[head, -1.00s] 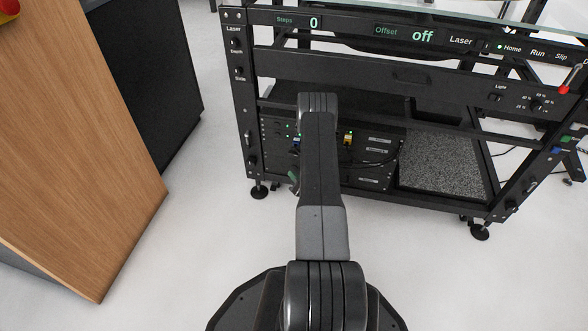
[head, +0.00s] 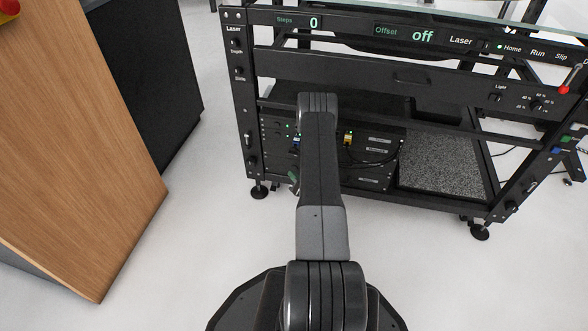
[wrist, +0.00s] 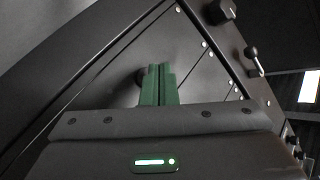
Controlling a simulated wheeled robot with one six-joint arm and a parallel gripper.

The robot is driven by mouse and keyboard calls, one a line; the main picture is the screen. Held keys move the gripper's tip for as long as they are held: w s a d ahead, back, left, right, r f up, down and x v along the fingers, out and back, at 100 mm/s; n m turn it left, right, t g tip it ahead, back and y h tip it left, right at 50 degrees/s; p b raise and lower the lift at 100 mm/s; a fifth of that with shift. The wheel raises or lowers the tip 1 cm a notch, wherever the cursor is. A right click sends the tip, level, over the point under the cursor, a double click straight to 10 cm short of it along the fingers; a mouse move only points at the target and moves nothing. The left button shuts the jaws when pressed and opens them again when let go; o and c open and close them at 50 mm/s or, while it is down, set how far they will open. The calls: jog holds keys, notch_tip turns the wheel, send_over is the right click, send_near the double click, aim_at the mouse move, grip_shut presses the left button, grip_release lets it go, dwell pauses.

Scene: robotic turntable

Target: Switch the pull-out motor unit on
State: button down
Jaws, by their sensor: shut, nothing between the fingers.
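The black rack of the turntable (head: 410,68) stands ahead. I cannot tell for sure which part is the pull-out motor unit or its switch; a black unit low in the rack (head: 372,184) carries small lights and cables. My gripper (wrist: 158,72) has green fingers, shut together and empty, in the wrist view. They point at a dark panel (wrist: 110,80), with a dark round part (wrist: 139,76) just behind the fingertips. Whether they touch it is unclear. In the head view my arm hides most of the gripper; a bit of green shows at its left.
In the wrist view a black knob (wrist: 220,11) and a smaller control (wrist: 252,52) sit along the upper right. A wooden cabinet (head: 70,150) stands left. A grey speckled plate (head: 440,163) lies right of the low unit. The floor before the rack is clear.

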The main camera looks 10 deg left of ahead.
jog(key=shift+w, duration=0.15)
jog(key=shift+w, duration=0.3)
jog(key=shift+w, duration=0.15)
dwell(0.6)
jog(key=shift+w+d+r, duration=0.1)
jog(key=shift+w+r, duration=0.2)
jog(key=shift+w, duration=0.35)
dwell(0.6)
jog(key=shift+s+r, duration=0.1)
jog(key=shift+s, duration=0.1)
jog(key=shift+s+r, duration=0.25)
jog(key=shift+s, duration=0.1)
jog(key=shift+s+a+f+p, duration=0.1)
jog(key=shift+s+f+p, duration=0.1)
jog(key=shift+s, duration=1.2)
jog(key=shift+s+a+f+p, duration=0.1)
jog(key=shift+s+p, duration=0.1)
jog(key=shift+s, duration=1.2)
